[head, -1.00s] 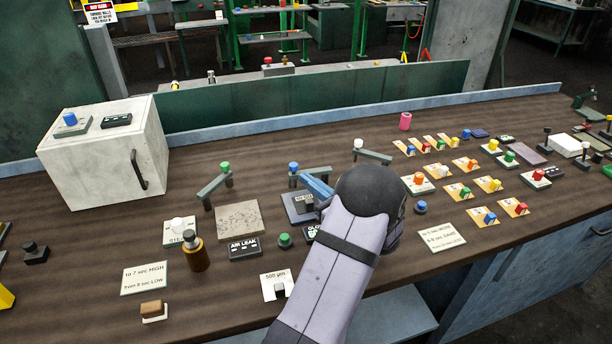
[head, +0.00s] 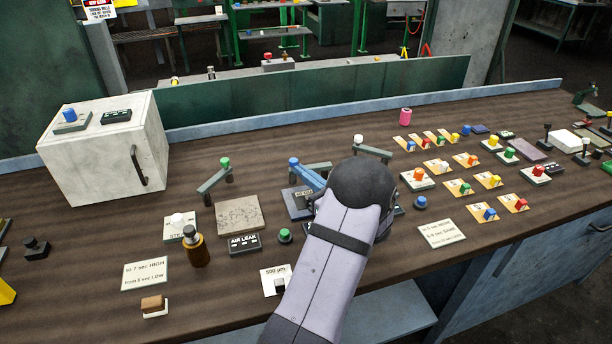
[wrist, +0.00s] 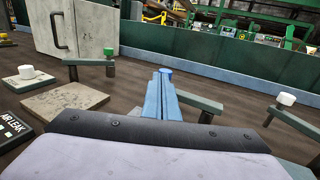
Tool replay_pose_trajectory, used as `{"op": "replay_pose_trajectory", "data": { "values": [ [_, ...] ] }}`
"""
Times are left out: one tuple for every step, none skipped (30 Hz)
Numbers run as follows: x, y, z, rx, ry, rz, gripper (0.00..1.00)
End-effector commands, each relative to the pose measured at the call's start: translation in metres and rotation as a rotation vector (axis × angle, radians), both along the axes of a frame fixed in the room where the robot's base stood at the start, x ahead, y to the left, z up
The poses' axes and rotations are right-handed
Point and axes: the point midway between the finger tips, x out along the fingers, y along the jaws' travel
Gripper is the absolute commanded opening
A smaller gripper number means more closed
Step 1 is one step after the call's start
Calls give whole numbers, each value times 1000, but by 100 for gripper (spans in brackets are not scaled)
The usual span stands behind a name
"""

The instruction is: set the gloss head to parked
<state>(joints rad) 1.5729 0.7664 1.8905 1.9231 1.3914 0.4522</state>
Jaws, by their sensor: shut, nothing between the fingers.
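A lever with a blue knob (wrist: 166,71) and a grey-green bar (wrist: 200,102) stands near mid-desk; its bar also shows in the head view (head: 319,167). Which control is the gloss head cannot be read; my arm covers the labels around it. My gripper (head: 298,168) has its blue fingers together and empty. In the wrist view the fingers (wrist: 160,94) point at the blue knob, with their tips at or very close to it; contact cannot be told. A green-knobbed lever (head: 215,178) stands to the left, a white-knobbed one (head: 374,152) to the right.
A pale cabinet (head: 100,155) stands at the back left. The AIR LEAK plate (head: 244,244), a green button (head: 285,235) and a brown bottle (head: 195,248) are left of my arm. Several coloured switches (head: 465,160) fill the right. Bare desk lies behind the levers.

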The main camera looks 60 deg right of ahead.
Motion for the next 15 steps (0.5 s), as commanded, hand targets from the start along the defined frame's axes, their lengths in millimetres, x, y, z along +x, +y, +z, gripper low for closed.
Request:
{"op": "replay_pose_trajectory", "data": {
  "values": [
    [3, 0, -1, -1, 0, 1, 0],
    [5, -1, -2, -1, 0, 1, 0],
    [8, -1, -2, -2, 1, 2, 0],
    [10, -2, -2, -2, 1, 2, 0],
    [12, -3, -3, -1, 0, 1, 0],
    [15, -4, -3, -1, 0, -2, 0],
    [18, -4, -2, -2, -1, -10, 0],
    [21, -5, -2, -3, -1, -22, 0],
    [23, -6, -2, -2, -1, -45, 0],
    [25, -7, -2, -2, -2, -63, 0],
    [27, -7, -2, -2, -1, -83, 0],
    [29, -9, -2, -3, -2, -107, 0],
    [30, -9, -2, -2, -2, -125, 0],
    [31, -10, -2, -2, -2, -142, 0],
    [33, -12, -2, -4, -2, -163, 0]
  ]
}}
